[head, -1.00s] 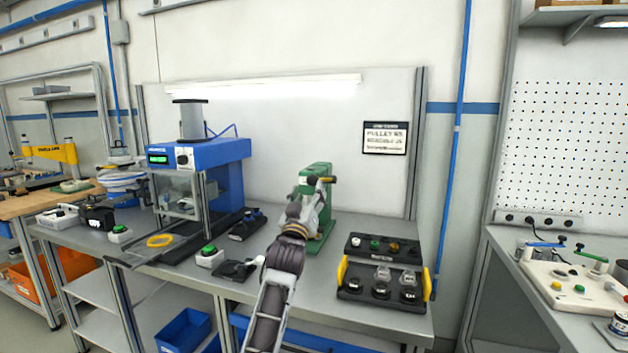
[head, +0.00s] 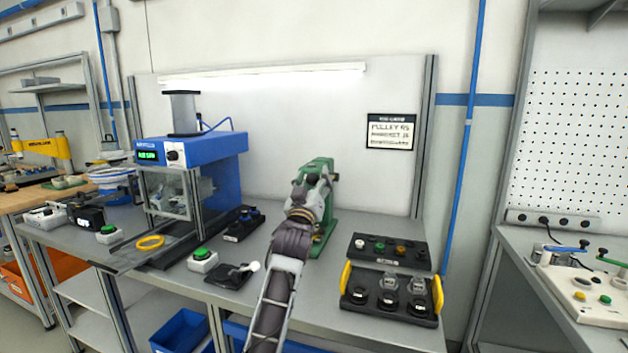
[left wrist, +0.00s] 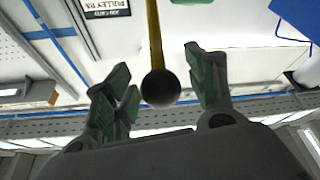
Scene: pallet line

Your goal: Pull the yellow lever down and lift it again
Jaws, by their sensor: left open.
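The yellow lever (left wrist: 154,40) shows in the left wrist view as a thin rod with a dark ball knob (left wrist: 161,89) at its end. My left gripper (left wrist: 157,74) is open, with its green-padded fingers on either side of the rod and knob. I see gaps between the fingers and the lever. In the head view the green press (head: 328,224) stands on the bench, and my left gripper (head: 312,186) is in front of its upper part. The lever is mostly hidden there behind my gripper. My right gripper is not in view.
A blue machine (head: 190,155) stands left. A green-button box (head: 203,260) and a small black fixture (head: 232,276) lie left of my arm.

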